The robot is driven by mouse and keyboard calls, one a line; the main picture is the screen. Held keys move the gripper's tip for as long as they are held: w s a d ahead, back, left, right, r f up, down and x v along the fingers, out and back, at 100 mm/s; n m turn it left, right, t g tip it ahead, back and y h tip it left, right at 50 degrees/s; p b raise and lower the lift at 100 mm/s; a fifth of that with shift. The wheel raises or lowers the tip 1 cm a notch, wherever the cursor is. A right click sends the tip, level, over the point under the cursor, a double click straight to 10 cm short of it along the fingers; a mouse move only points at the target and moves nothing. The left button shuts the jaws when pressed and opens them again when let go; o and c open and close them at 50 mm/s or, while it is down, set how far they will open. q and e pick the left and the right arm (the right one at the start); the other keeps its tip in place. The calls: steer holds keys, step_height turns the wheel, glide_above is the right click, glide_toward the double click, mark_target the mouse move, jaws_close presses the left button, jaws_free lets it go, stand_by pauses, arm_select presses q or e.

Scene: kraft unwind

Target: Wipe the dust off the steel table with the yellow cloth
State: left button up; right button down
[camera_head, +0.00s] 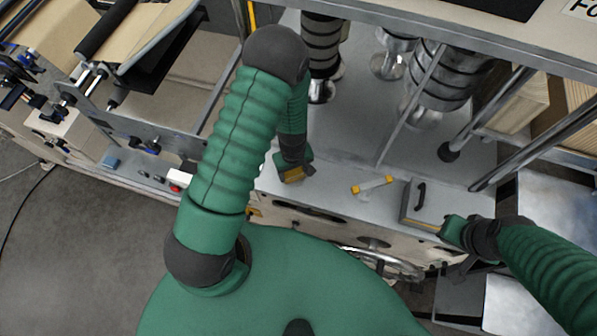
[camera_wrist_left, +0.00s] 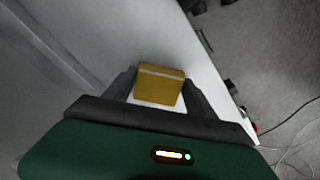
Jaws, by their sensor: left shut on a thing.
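The steel table (camera_head: 335,185) is the grey metal surface in the middle of the head view. My left gripper (camera_head: 292,168) is low over its left front part, shut on the yellow cloth (camera_head: 293,177). In the left wrist view the cloth (camera_wrist_left: 161,84) is a folded yellow block with a pale band, between the two dark fingers (camera_wrist_left: 160,92). I cannot tell whether it touches the table. Dust is hard to make out; a faint dark patch lies near the cloth. My right gripper (camera_head: 452,232) is at the table's right front edge, its fingers unclear.
A pale tool with yellow ends (camera_head: 372,186) lies on the table. A grey box with a black handle (camera_head: 424,204) stands by my right gripper. Dark rollers (camera_head: 448,75) and metal bars crowd the back. A control strip with a red button (camera_head: 175,188) is left.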

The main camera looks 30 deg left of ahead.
arm_select(q)
step_height(320, 180, up, 6)
steer(key=p, duration=0.5)
steer(key=shift+r, duration=0.1)
step_height(320, 180, up, 2)
steer(key=shift+r+p, duration=0.15)
steer(key=shift+p, duration=0.9)
steer(key=shift+r, duration=0.25)
